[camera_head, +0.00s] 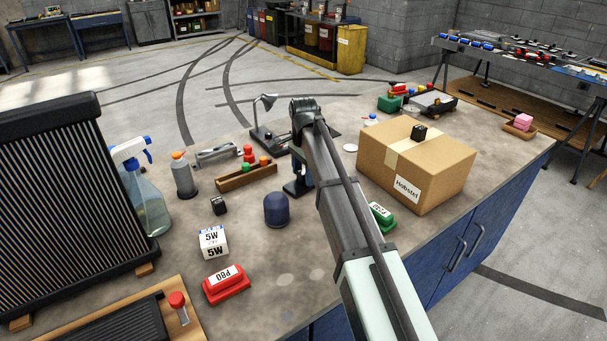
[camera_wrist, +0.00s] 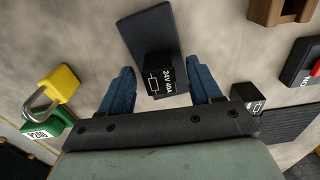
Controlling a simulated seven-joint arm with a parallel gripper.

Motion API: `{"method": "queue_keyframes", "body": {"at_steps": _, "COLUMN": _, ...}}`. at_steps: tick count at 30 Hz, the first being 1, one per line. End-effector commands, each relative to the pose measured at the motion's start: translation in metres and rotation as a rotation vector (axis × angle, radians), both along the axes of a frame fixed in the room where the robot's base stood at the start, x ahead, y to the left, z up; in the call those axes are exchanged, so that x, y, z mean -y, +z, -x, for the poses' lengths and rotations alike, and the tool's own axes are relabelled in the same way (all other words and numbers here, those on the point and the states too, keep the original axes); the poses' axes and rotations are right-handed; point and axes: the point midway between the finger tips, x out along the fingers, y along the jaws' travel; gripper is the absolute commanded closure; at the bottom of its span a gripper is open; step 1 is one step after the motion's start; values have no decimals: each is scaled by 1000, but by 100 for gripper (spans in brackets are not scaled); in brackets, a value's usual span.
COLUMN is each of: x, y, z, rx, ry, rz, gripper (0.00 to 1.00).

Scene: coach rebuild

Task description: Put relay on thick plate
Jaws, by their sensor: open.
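A black cube relay (camera_wrist: 163,75) marked "24V 40A" is between my gripper's blue fingers in the wrist view. My gripper (camera_wrist: 160,88) is open, with gaps on both sides of the relay. A flat dark grey plate (camera_wrist: 147,30) lies behind and apparently under the relay; its thickness is hard to judge. In the head view my gripper (camera_head: 297,186) is low over the bench, and my arm hides much of that spot. A second black cube with a similar symbol (camera_wrist: 248,96) shows to the right in the wrist view, beside a dark flat piece (camera_wrist: 285,126).
A cardboard box (camera_head: 425,168) with a small black cube (camera_head: 419,132) on top stands to the right. A wooden rack (camera_head: 245,177), dark blue cylinder (camera_head: 276,210) and another black cube (camera_head: 218,205) are left. The wrist view shows a yellow padlock (camera_wrist: 60,83) at left.

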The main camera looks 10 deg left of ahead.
Motion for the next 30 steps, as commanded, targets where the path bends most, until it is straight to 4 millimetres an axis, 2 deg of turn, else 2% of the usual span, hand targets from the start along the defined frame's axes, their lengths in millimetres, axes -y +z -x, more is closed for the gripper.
{"method": "queue_keyframes", "body": {"at_steps": 12, "x": -1, "y": 73, "z": -1, "rx": 2, "ry": 0, "rz": -1, "gripper": 37}}
{"method": "queue_keyframes", "body": {"at_steps": 18, "x": 0, "y": 100, "z": -1, "rx": 1, "ry": 0, "rz": -1, "gripper": 37}}
{"method": "queue_keyframes", "body": {"at_steps": 24, "x": 0, "y": 113, "z": 0, "rx": 1, "ry": 0, "rz": -1, "gripper": 37}}
{"method": "queue_keyframes", "body": {"at_steps": 30, "x": 0, "y": 115, "z": 0, "rx": 0, "ry": 0, "rz": 0, "gripper": 37}}
